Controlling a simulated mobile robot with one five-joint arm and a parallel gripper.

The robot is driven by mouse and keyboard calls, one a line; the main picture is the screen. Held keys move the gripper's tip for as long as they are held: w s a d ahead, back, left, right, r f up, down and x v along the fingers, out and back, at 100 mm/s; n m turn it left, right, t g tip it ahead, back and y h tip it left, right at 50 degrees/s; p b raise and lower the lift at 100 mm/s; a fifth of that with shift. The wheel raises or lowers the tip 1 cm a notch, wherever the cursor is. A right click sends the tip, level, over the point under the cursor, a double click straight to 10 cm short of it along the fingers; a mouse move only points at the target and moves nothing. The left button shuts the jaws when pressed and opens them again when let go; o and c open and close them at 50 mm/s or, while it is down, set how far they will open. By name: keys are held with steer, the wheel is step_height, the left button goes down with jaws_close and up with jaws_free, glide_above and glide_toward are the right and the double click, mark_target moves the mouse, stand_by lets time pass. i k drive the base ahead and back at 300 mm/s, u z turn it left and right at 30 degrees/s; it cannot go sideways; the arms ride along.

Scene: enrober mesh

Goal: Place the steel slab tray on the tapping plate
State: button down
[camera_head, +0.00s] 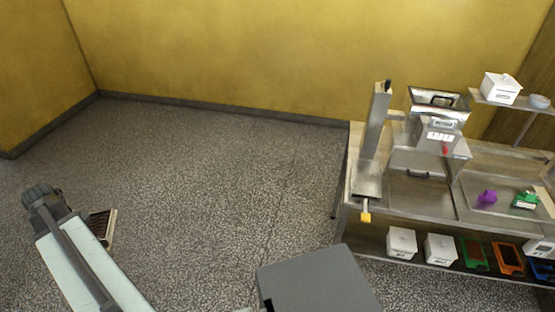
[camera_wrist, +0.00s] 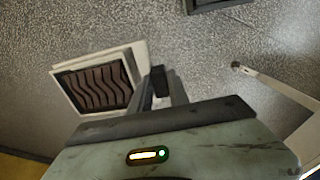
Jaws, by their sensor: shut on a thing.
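The steel slab tray (camera_wrist: 142,62) has a pale rim around a dark brown slab with wavy ridges. It shows left of the fingers in the wrist view, and in the head view (camera_head: 112,226) it is partly hidden behind my arm. My gripper (camera_wrist: 163,88) is shut on the tray at its near right edge; the exact contact is partly hidden. The tray is held out over the floor, well left of the bench. A flat steel plate (camera_head: 368,181) at the foot of an upright column, at the bench's left end, looks like the tapping plate. It appears empty.
The steel bench (camera_head: 415,205) stands at the right, with a machine and hopper (camera_head: 437,125) behind. A yellow-ended handle (camera_head: 366,216) juts from its front left. A purple item (camera_head: 488,197) lies farther right. Open floor separates tray and bench.

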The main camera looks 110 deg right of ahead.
mark_target(366, 178)
steer(key=k, duration=0.95)
steer(key=u, duration=0.25)
